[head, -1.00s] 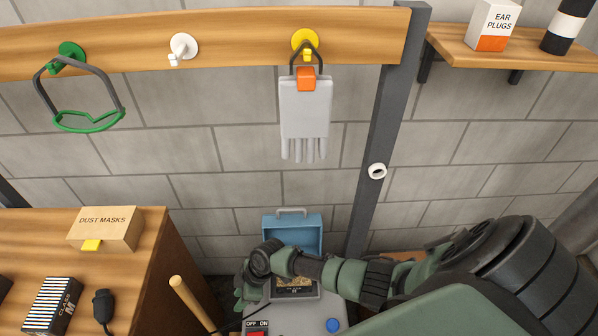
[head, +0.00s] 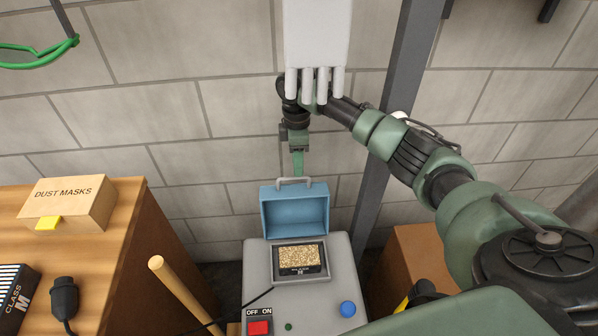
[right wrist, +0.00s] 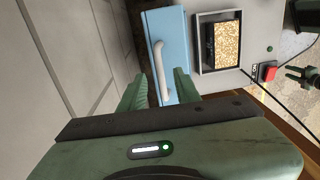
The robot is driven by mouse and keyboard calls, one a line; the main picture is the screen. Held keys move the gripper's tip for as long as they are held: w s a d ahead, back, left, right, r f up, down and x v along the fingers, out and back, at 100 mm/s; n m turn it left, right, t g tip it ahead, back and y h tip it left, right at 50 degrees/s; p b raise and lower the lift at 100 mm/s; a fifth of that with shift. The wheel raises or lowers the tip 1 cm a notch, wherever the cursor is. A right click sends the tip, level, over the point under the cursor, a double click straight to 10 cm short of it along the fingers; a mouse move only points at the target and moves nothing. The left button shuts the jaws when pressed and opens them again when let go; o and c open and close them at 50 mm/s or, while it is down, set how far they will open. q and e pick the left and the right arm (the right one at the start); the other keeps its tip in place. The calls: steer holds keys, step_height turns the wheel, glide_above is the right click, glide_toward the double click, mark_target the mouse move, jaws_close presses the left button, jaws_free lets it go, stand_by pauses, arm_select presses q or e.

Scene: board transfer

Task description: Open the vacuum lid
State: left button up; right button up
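The vacuum (head: 255,275) is a grey box below the wall with its blue lid (head: 294,214) standing open at the back. The opening shows a panel of tan granular filling (head: 299,260). The lid has a pale handle (head: 295,182) along its top edge. My right gripper (head: 297,174) points down just above or at the handle. In the right wrist view its fingers (right wrist: 155,88) are apart, with the handle (right wrist: 160,70) showing between them; contact cannot be told. What looks like my left gripper (right wrist: 296,76) is small at the right edge there, with fingers apart.
A red switch (head: 258,328) and a blue knob (head: 347,309) are on the vacuum's front. A wooden bench with a dust masks box (head: 70,203) stands at left. A wooden stick (head: 180,290) leans between. A grey glove (head: 317,45) hangs above, close to my right arm.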

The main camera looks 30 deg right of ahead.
steer(key=shift+s+f, duration=0.1)
steer(key=shift+f, duration=1.75)
jaws_close()
steer(key=shift+a, duration=0.1)
